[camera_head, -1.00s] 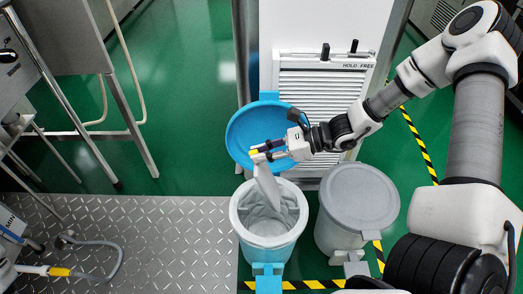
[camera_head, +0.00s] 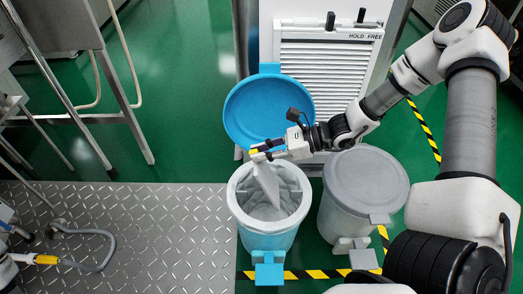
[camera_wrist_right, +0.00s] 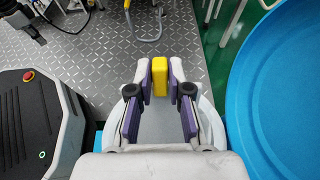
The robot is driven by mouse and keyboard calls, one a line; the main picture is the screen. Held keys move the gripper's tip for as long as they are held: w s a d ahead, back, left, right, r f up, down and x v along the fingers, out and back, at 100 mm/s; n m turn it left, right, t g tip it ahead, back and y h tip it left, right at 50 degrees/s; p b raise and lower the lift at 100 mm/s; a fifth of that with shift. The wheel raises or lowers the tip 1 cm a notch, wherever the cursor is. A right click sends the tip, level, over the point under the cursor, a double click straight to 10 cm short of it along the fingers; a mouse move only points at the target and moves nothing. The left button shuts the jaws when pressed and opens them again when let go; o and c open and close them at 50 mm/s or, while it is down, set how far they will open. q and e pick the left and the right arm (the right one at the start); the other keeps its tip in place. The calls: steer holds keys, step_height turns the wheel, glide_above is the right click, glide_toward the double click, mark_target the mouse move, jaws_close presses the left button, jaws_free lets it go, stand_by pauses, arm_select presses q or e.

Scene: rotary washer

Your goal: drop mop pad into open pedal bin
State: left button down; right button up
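The pale grey-white mop pad (camera_head: 267,186) hangs down from my right gripper (camera_head: 258,152) in the head view. Its lower part is over the open mouth of the blue pedal bin (camera_head: 267,243), which has a pale liner. The bin's round blue lid (camera_head: 268,108) stands raised behind the opening. My right gripper is shut on the pad near the bin's back rim. In the right wrist view, a yellow piece (camera_wrist_right: 160,78) sits between the fingertips, and the blue lid (camera_wrist_right: 285,90) is close on the right.
A closed grey bin (camera_head: 365,188) stands right beside the blue bin. A white louvred cabinet (camera_head: 325,85) is behind both. Metal-frame equipment (camera_head: 125,100) and a grey hose (camera_head: 105,245) are at left. Steel floor plate (camera_head: 165,225) left of the bins is mostly clear.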

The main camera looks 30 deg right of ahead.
steer(key=shift+o, duration=1.4)
step_height(320, 180, up, 10)
